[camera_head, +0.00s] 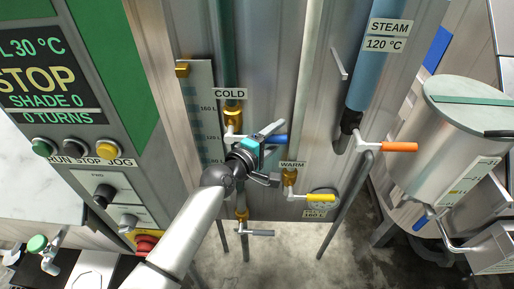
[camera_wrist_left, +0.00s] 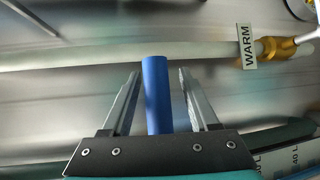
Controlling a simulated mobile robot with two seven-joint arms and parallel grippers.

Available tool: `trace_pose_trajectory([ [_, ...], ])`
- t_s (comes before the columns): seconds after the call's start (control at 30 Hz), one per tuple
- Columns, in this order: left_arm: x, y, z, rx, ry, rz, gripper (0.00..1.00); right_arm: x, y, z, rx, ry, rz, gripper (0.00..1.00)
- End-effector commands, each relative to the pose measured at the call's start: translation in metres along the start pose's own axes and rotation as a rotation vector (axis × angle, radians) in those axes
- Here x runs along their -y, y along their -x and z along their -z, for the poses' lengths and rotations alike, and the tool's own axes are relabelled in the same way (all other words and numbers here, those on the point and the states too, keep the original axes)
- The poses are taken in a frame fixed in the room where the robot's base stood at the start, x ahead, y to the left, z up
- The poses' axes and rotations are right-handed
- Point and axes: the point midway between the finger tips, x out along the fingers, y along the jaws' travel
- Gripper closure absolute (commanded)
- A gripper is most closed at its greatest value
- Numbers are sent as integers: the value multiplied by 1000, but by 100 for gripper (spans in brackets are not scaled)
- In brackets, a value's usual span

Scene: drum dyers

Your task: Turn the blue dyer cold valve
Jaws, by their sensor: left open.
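The cold valve has a brass body (camera_head: 233,117) below the COLD label (camera_head: 229,93) on the pipe in the head view. Its blue handle (camera_head: 281,140) sticks out to the right, partly hidden by my left gripper (camera_head: 279,152). In the left wrist view the blue handle (camera_wrist_left: 157,95) stands between the two fingers of my left gripper (camera_wrist_left: 160,75), with a gap visible on each side. The fingers are open and not closed on the handle. My right gripper is in neither view.
The warm valve with a yellow handle (camera_head: 320,197) is to the lower right, and the steam valve with an orange handle (camera_head: 400,147) further right. A grey-handled valve (camera_head: 262,233) sits below. The control panel (camera_head: 75,110) stands at left, a metal drum (camera_head: 450,150) at right.

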Motion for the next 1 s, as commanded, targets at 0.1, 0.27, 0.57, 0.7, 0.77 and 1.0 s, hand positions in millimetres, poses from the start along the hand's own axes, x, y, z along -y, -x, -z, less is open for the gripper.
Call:
trace_pose_trajectory([
  [0.1,0,15,0,-1,0,1,39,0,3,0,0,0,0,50],
  [0.27,0,41,0,-1,-1,2,39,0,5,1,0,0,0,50],
  [0.57,1,93,0,-1,-2,3,39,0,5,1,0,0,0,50],
  [0.7,1,116,0,-1,-2,3,39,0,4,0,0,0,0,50],
  [0.77,1,124,0,0,-3,3,39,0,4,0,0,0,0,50],
  [1.0,1,143,0,-1,-2,2,39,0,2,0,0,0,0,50],
])
